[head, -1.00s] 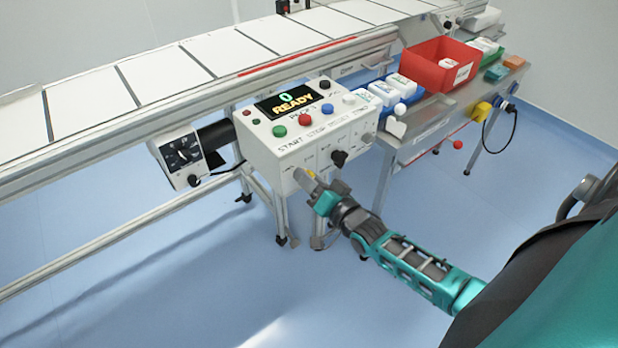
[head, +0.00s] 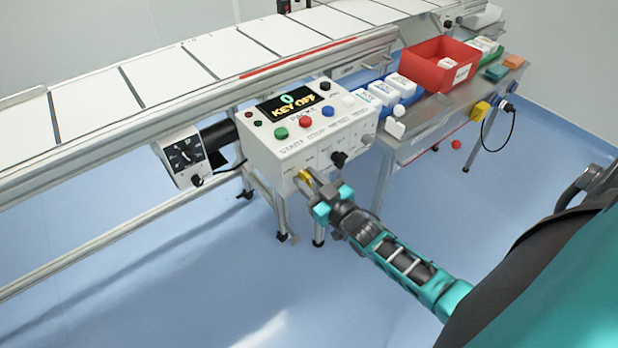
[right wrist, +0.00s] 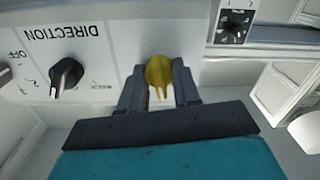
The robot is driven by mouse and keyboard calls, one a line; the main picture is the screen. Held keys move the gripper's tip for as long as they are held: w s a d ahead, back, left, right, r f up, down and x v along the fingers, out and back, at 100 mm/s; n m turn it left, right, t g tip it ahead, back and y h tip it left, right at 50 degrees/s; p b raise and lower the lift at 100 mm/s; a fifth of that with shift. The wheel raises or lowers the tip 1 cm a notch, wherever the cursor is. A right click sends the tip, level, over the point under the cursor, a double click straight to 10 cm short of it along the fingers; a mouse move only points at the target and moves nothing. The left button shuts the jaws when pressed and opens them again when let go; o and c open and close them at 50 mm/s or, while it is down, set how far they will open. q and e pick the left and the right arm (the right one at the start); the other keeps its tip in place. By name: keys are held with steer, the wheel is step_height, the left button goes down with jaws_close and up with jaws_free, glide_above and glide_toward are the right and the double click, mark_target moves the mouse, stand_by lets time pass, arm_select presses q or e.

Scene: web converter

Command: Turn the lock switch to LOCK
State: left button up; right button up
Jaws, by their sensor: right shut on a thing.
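The lock switch is a yellow key-like knob (head: 305,177) on the lower left of the control box's front; it also shows in the right wrist view (right wrist: 159,70). My right gripper (head: 309,182) is shut on it, with a dark finger on either side of the yellow knob in the right wrist view (right wrist: 158,88). Its label is hidden or too small to read. The display (head: 293,106) on the control box (head: 290,152) reads "KEY OFF" under a green 0. My left gripper is not in view.
A black selector knob (head: 339,159) sits right of the lock switch; the right wrist view shows it (right wrist: 67,77) near the word DIRECTION. Coloured buttons line the box top. A conveyor (head: 150,97) runs behind, and a side table with a red bin (head: 430,68) stands right.

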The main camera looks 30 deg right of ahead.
steer(key=n, duration=0.3)
steer(key=shift+n, duration=2)
steer(key=o, duration=1)
steer(key=shift+o, duration=0.2)
